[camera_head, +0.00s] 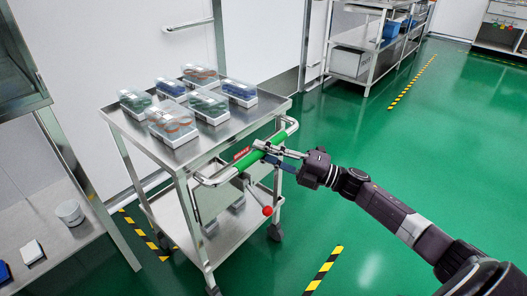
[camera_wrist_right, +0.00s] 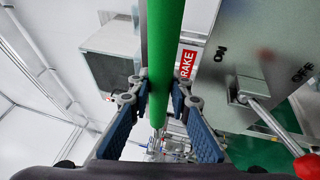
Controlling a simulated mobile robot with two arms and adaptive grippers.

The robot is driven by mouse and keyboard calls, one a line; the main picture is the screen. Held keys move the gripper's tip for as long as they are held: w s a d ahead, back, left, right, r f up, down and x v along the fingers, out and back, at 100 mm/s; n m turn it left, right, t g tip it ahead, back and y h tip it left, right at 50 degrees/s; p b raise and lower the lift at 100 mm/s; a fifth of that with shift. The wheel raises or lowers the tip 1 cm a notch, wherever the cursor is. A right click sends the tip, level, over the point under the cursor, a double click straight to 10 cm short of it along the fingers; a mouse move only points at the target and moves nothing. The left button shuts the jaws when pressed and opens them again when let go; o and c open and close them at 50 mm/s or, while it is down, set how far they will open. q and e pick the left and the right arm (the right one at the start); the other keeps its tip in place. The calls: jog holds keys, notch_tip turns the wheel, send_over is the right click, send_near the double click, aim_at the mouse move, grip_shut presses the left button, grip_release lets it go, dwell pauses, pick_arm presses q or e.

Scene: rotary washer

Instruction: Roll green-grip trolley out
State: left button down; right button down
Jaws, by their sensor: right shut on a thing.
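The steel trolley (camera_head: 190,155) stands left of centre in the head view, with a green grip (camera_head: 262,152) on its push handle. My right gripper (camera_head: 268,150) is at this green grip, shut on it. In the right wrist view the green grip (camera_wrist_right: 163,50) runs between the fingers of my right gripper (camera_wrist_right: 158,98). A brake plate with a red label (camera_wrist_right: 188,63) and ON and OFF marks lies beside the grip. A brake lever with a red knob (camera_head: 267,211) hangs below the handle. My left gripper is not in view.
Several clear-lidded boxes (camera_head: 172,122) stand on the trolley's top. A steel bench (camera_head: 45,225) is at the left, close to the trolley. Yellow-black floor tape (camera_head: 323,270) marks the floor. Green floor (camera_head: 370,145) to the right is open. A shelf rack (camera_head: 372,50) stands behind.

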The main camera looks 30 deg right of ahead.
dwell(0.3)
jog(key=c, duration=1.8)
grip_release()
jog(key=shift+o, duration=0.2)
jog(key=v, duration=1.2)
